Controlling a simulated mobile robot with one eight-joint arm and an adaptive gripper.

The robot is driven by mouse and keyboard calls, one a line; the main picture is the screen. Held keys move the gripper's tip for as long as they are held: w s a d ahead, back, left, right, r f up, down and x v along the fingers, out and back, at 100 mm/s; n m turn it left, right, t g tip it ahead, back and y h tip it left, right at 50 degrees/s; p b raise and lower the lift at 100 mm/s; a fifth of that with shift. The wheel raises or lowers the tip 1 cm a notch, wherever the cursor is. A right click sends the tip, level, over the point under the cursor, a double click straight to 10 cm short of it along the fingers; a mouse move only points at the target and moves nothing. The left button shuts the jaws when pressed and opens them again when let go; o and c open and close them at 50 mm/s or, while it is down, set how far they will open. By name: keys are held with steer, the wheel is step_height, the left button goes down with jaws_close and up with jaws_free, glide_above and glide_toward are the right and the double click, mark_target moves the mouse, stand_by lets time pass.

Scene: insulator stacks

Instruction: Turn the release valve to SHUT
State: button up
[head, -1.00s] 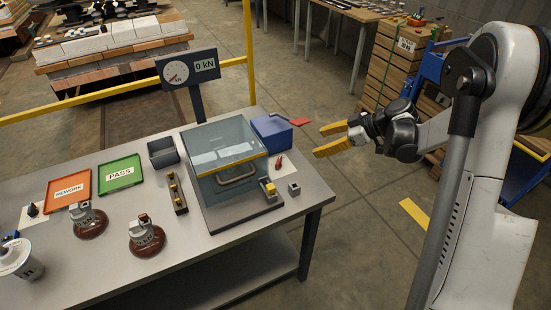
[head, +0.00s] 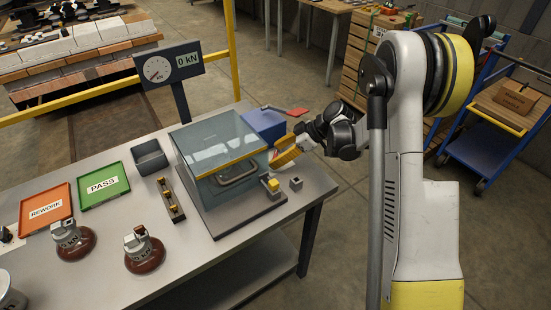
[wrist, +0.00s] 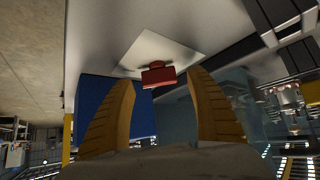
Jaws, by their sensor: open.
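The release valve shows in the wrist view as a small red handle (wrist: 158,77) with a dark stem on a white plate (wrist: 165,48). In the head view the valve is mostly hidden behind my gripper (head: 284,152), at the right end of the table beside the blue box. My gripper is open, and its yellow fingers point at the valve. In the wrist view the fingertips (wrist: 161,78) appear on either side of the red handle, with gaps and no visible contact. Any lettering on the plate is not readable.
The gauge post (head: 181,68) reads 0 kN.

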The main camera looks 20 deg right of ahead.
steer(key=shift+w+a+f, duration=0.15)
steer(key=shift+a+f, duration=0.05)
steer(key=shift+f, duration=0.05)
steer(key=c, duration=1.2)
